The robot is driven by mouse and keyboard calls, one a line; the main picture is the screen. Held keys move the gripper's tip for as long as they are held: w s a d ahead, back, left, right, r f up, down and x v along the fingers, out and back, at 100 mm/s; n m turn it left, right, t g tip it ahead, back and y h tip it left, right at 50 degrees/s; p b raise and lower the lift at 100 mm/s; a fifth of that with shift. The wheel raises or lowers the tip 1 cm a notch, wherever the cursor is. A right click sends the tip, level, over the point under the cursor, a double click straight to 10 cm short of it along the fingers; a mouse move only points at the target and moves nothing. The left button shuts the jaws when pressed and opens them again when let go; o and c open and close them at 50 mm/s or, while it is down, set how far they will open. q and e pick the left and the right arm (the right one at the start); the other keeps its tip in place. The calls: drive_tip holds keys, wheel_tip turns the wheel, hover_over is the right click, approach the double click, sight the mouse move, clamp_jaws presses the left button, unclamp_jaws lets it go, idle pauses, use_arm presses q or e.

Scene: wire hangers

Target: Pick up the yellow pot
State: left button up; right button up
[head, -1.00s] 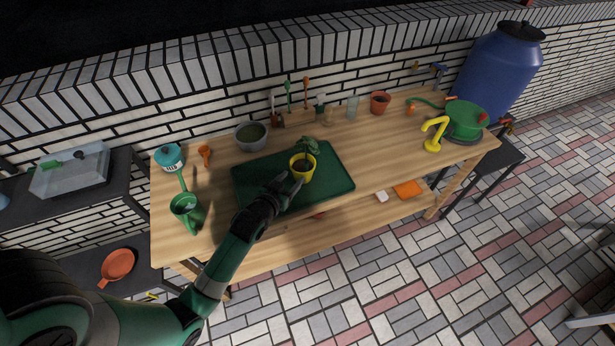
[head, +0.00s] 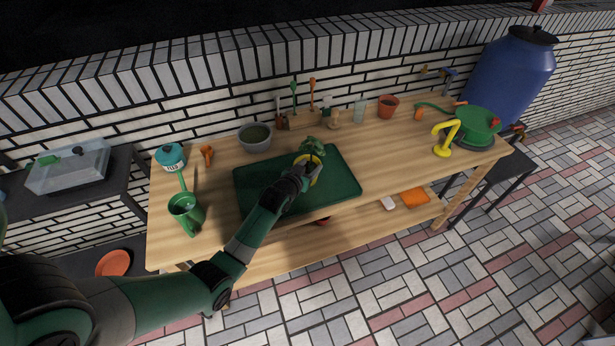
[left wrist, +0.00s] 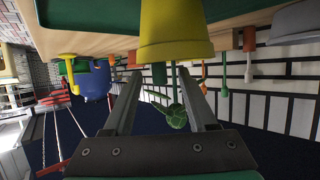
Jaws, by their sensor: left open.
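The yellow pot (head: 318,172) with a green leafy plant (head: 312,146) stands on the dark green tray (head: 340,190) on the wooden table. My left gripper (head: 306,168) is at the pot and hides much of it in the head view. In the left wrist view, which is upside down, the yellow pot (left wrist: 175,32) is just beyond the fingertips. The open left gripper (left wrist: 158,75) has its fingers apart, with the plant (left wrist: 177,112) showing between them. I cannot tell whether a finger touches the pot. My right gripper is not in view.
A grey bowl (head: 254,138) stands behind the tray. A green watering can (head: 184,208) and teal pot (head: 171,157) are at the left. A terracotta pot (head: 388,106) and yellow tool (head: 446,138) are to the right. The table's right half is mostly clear.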

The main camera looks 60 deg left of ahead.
use_arm(q)
clamp_jaws()
drive_tip(key=shift+r, duration=0.1)
idle(1.2)
